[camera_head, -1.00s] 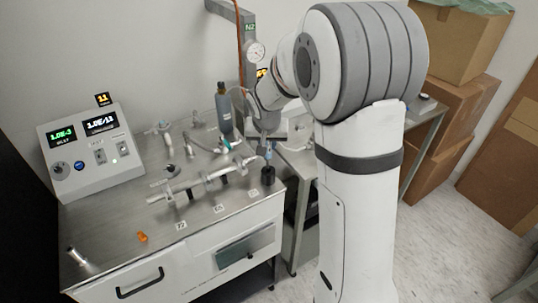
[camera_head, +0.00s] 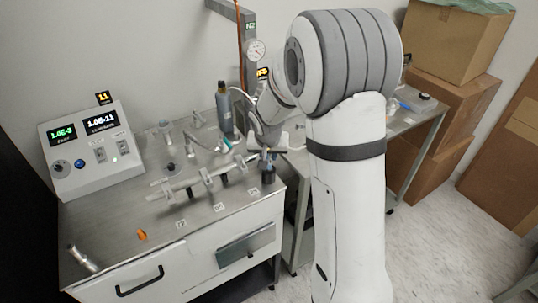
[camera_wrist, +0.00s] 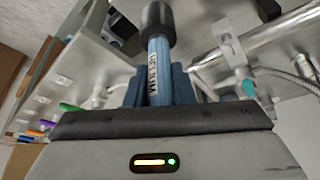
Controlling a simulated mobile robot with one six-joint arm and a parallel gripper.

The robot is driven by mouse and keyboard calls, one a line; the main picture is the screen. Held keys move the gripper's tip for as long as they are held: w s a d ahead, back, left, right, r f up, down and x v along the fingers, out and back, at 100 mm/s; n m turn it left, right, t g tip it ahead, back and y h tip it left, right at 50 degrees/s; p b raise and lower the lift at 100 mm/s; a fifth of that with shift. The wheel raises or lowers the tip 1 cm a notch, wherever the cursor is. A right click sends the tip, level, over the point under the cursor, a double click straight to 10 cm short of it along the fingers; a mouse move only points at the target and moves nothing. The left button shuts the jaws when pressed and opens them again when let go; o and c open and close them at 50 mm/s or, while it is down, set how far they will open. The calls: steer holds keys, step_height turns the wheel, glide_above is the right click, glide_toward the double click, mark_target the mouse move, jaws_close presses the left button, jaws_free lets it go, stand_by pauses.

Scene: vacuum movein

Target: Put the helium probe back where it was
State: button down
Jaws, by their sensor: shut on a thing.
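The helium probe (camera_wrist: 160,62) is a blue rod with a white lettered label, between my gripper's dark blue fingers in the wrist view. My gripper (camera_wrist: 160,84) is shut on it. A black cylinder (camera_wrist: 157,24) is at the probe's far end. In the head view my gripper (camera_head: 266,153) is at the bench's right front corner, and the black cylinder (camera_head: 268,175) is just below it at the bench top. I cannot tell whether the cylinder is a holder or part of the probe.
A metal tube assembly (camera_head: 205,182) lies left of my gripper on the steel bench (camera_head: 115,232). A dark gas bottle (camera_head: 225,112) and a gauge post (camera_head: 250,75) stand behind. A control box (camera_head: 92,150) is at the left. A side table (camera_head: 415,128) stands at the right.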

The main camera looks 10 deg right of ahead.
steer(key=c, duration=1.2)
jaws_free()
steer(key=shift+c, duration=0.2)
steer(key=shift+r, duration=0.15)
steer(key=shift+r+p, duration=0.55)
steer(key=shift+p, duration=0.15)
steer(key=b+v, duration=0.2)
steer(key=v, duration=0.9)
steer(key=s+d+r+n+g+y, duration=0.1)
steer(key=s+n, duration=0.2)
steer(key=s, duration=2.1)
steer(key=shift+s+d, duration=0.15)
steer(key=shift+s, duration=0.15)
steer(key=shift+r, duration=0.1)
